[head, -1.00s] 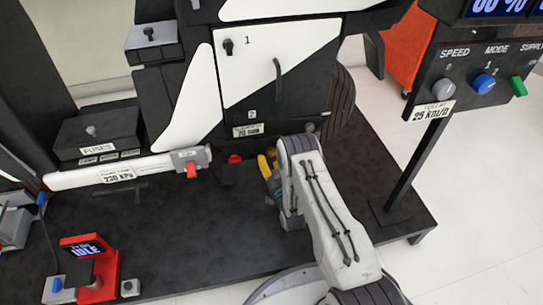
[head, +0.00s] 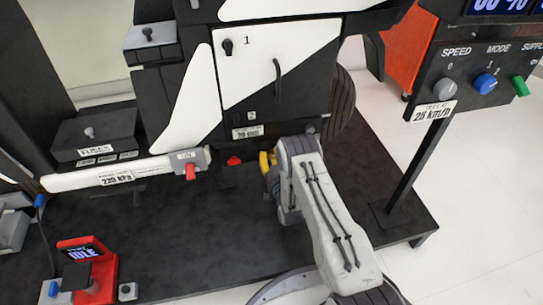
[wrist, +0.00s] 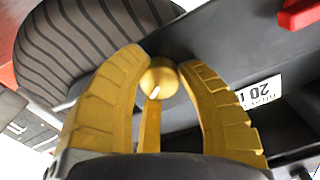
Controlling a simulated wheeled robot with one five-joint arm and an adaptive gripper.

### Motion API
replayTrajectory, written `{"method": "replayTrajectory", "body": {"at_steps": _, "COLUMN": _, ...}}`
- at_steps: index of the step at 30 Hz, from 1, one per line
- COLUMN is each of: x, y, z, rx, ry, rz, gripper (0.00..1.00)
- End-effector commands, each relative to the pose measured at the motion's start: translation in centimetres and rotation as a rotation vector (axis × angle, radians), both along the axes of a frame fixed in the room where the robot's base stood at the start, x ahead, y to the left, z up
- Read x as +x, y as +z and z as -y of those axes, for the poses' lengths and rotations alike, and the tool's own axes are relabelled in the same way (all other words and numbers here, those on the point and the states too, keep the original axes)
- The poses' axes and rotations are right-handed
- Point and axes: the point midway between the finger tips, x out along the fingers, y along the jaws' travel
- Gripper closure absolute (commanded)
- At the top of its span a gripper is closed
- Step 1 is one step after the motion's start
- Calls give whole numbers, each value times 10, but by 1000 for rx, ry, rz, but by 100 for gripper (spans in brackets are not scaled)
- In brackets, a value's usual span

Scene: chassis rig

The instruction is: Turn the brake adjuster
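The brake adjuster appears to be the round brass-coloured knob (wrist: 160,76) with a short white mark, in the wrist view. It lies between the tips of my gripper's yellow fingers (wrist: 162,60), which are spread apart. I cannot tell whether they touch it. A third yellow finger shows below the knob. In the head view my gripper (head: 267,163) is mostly hidden by my grey arm, low in front of the black and white rig.
A striped dark wheel (wrist: 75,45) is close to the left finger. A red part (head: 234,160) sits low on the rig. A post (head: 415,170) with a control panel stands to the right.

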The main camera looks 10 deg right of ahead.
Motion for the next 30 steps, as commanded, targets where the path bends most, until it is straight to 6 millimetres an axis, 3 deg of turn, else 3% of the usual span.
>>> {"method": "replayTrajectory", "body": {"at_steps": 10, "x": 0, "y": 0, "z": 0, "rx": 0, "ry": 0, "rz": 1, "gripper": 100}}
{"method": "replayTrajectory", "body": {"at_steps": 20, "x": 1, "y": 1, "z": 0, "rx": 55, "ry": -1, "rz": 2, "gripper": 100}}
{"method": "replayTrajectory", "body": {"at_steps": 30, "x": 1, "y": 1, "z": 0, "rx": 314, "ry": 0, "rz": 3, "gripper": 100}}
